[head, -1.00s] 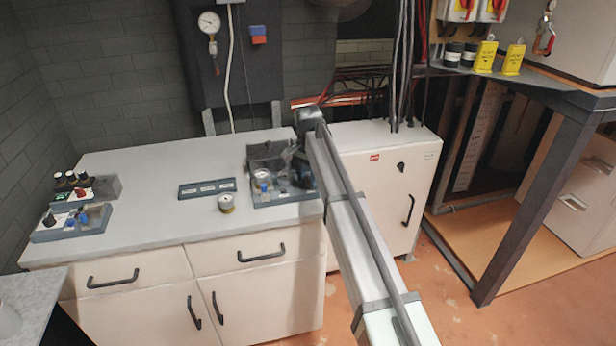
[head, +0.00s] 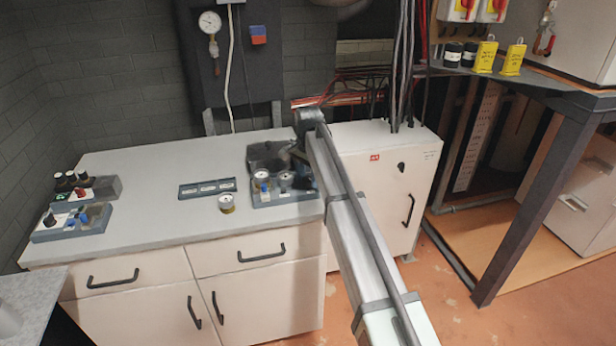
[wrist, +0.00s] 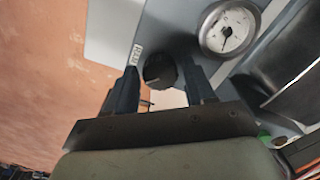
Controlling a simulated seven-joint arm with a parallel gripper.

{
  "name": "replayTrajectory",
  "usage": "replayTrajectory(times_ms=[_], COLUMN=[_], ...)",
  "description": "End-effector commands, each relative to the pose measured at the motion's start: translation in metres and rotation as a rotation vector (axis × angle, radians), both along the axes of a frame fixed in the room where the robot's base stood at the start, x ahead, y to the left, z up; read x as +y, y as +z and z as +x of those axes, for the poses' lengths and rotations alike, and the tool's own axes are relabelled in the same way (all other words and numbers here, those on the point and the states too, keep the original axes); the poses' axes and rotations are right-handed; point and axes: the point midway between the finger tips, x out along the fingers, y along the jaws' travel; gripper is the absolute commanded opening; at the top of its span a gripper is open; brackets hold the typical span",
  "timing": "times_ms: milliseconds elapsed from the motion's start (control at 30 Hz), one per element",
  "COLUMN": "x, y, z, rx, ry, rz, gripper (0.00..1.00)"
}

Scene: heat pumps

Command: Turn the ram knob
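A round black knob (wrist: 160,71) with a pale pointer line shows in the wrist view, on a grey-blue panel (wrist: 170,22) beside a small white label (wrist: 136,55) too small to read surely. My gripper (wrist: 160,78) has one finger on each side of the knob. The fingers are apart and look close to its sides; contact cannot be told. In the head view the panel (head: 262,201) lies at the right end of the counter, and my gripper (head: 300,178) is at its right edge. My arm hides the knob there.
A round gauge (wrist: 230,28) sits right of the knob in the wrist view. A beige cabinet (head: 385,180) stands to the right.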

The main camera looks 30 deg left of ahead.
Motion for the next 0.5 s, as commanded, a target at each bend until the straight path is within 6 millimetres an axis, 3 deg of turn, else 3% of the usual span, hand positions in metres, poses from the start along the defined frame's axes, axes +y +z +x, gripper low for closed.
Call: replayTrajectory(times_ms=[133,500], x=[-0.0001,0.0002], y=[-0.0002,0.008], z=[-0.0001,0.0], rx=[0.001,0.0], ry=[0.0,0.001], rz=[0.0,0.0], gripper=[0.67,0.67])
